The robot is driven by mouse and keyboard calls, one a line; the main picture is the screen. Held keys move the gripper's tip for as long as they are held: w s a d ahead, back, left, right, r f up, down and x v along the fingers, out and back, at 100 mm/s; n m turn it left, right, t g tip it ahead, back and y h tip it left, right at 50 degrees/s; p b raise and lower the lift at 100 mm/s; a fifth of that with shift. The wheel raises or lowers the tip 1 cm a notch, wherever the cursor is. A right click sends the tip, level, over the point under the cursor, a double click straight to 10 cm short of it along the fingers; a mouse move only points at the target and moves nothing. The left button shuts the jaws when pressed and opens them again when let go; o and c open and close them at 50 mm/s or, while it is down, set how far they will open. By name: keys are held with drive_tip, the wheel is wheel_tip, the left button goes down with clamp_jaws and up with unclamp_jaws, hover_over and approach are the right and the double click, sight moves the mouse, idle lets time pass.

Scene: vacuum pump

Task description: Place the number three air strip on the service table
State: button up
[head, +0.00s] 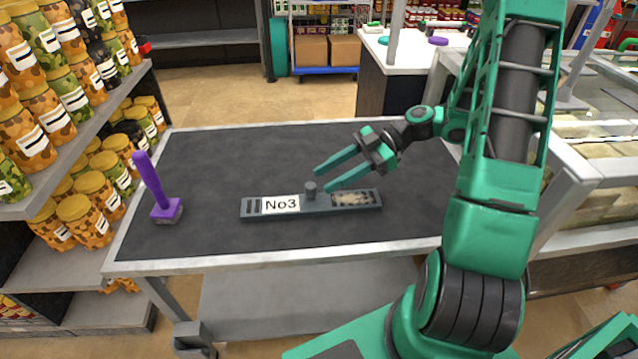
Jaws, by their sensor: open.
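The number three air strip (311,203) is a long grey bar with a white "No3" label, a short upright knob and a speckled panel at its right end. It lies flat on the dark top of the service table (225,160), near the front middle. My gripper (321,179) is open and empty. Its two green fingers point left, with the tips close to the knob. From this view I cannot tell whether the nearer finger touches the strip.
A purple-handled tool (158,190) with a grey head stands at the table's left front. Shelves of jars (85,150) border the left side. A glass-topped counter (600,160) stands at the right.

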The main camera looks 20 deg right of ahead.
drive_tip(key=d, duration=0.1)
drive_tip(key=s+d+r+m+h, duration=0.1)
drive_tip(key=d, duration=0.1)
drive_tip(key=d+r+m+h, duration=0.1)
drive_tip(key=shift+s+d+g, duration=0.3)
drive_tip(key=shift+d+g, duration=0.05)
drive_tip(key=shift+g, duration=0.05)
drive_tip(key=s+m+h, duration=0.2)
drive_tip(key=m, duration=0.1)
drive_tip(key=s+m+h, duration=0.1)
drive_tip(key=m, duration=0.1)
drive_tip(key=shift+s+d+r+g+h, duration=0.2)
drive_tip(key=shift+d+r+g+h, duration=0.1)
drive_tip(key=shift+r+h, duration=0.1)
drive_tip(key=s+d+r+m+h, duration=0.3)
drive_tip(key=s+d+m, duration=0.1)
drive_tip(key=s+m, duration=0.4)
drive_tip(key=s+d+r+m+h, duration=0.3)
drive_tip(key=s+m+h, duration=0.1)
drive_tip(key=s+m, duration=0.4)
drive_tip(key=shift+s+d+r+m, duration=0.3)
drive_tip(key=shift+s+d+m, duration=0.1)
drive_tip(key=shift+s, duration=0.7)
drive_tip(key=shift+w, duration=0.1)
